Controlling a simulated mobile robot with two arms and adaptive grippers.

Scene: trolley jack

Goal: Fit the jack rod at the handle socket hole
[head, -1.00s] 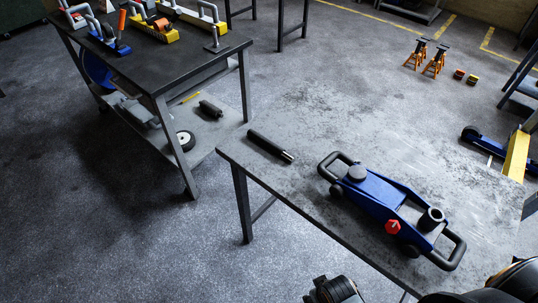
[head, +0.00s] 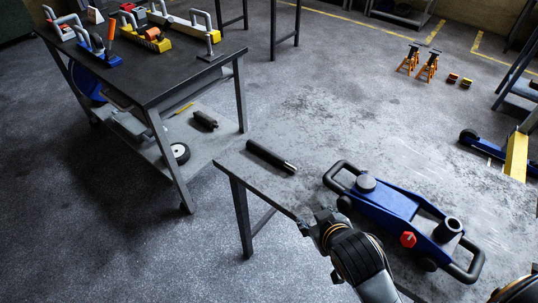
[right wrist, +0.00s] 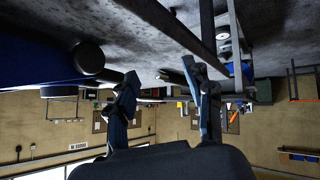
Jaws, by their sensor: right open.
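The jack rod (head: 270,157), a dark bar with a shiny tip at its right end, lies near the table's far left corner. The blue trolley jack (head: 388,204) lies to its right on the same table. The jack's black handle socket (head: 447,231) stands at the near right end with its round hole facing up, empty. My right gripper (head: 312,221) is over the table's front edge, nearer than the rod and left of the jack, touching neither. In the right wrist view its fingers (right wrist: 160,80) are apart with nothing held. My left gripper is not seen.
The grey work table (head: 310,180) is clear between rod and jack. A dark trolley bench (head: 150,75) with clamps and tools stands at the back left. Orange axle stands (head: 418,62) are on the floor at the back right.

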